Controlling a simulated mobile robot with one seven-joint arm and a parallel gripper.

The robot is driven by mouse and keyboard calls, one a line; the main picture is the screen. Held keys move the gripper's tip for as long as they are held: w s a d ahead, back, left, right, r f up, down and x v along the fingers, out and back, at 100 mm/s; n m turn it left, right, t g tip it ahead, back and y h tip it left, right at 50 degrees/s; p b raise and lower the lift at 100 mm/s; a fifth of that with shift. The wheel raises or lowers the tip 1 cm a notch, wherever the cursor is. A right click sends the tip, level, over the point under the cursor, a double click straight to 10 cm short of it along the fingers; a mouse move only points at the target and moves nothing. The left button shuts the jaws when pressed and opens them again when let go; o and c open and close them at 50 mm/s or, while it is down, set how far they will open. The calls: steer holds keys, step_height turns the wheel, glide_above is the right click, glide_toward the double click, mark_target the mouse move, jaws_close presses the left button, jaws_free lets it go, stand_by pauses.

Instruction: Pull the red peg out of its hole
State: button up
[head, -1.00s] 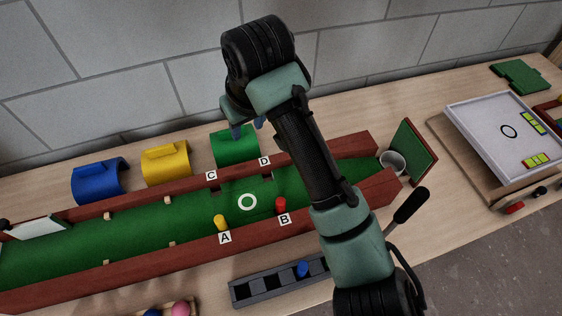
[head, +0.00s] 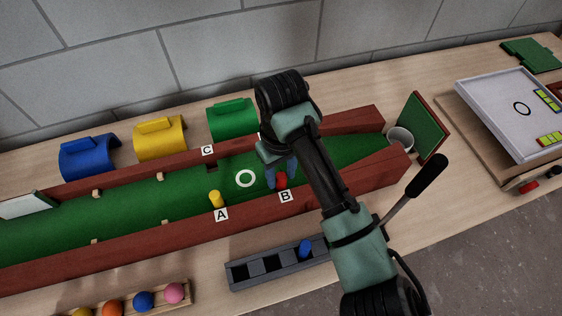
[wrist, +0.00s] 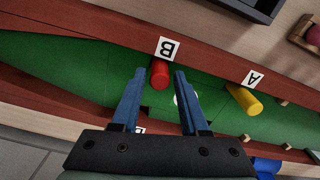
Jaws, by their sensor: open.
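The red peg (head: 282,180) stands in the green lane beside label B. It also shows in the wrist view (wrist: 160,74), just beyond and between my gripper's fingertips. My gripper (head: 282,176) is open, with its blue fingers (wrist: 158,78) on either side of the peg's line. In the head view the fingers partly overlap the peg. I cannot tell whether either finger touches it. The peg's hole is hidden beneath it.
A yellow peg (head: 216,199) stands by label A. Red-brown side walls (head: 150,238) border the lane. Blue, yellow and green arches (head: 232,120) stand behind. A white cup (head: 399,140) is at the right end.

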steer(key=shift+f, duration=1.05)
jaws_close()
steer(key=c, duration=0.5)
jaws_free()
jaws_close()
steer(key=shift+r, duration=0.15)
steer(key=shift+r+p, duration=2.4)
steer(key=shift+p, duration=0.3)
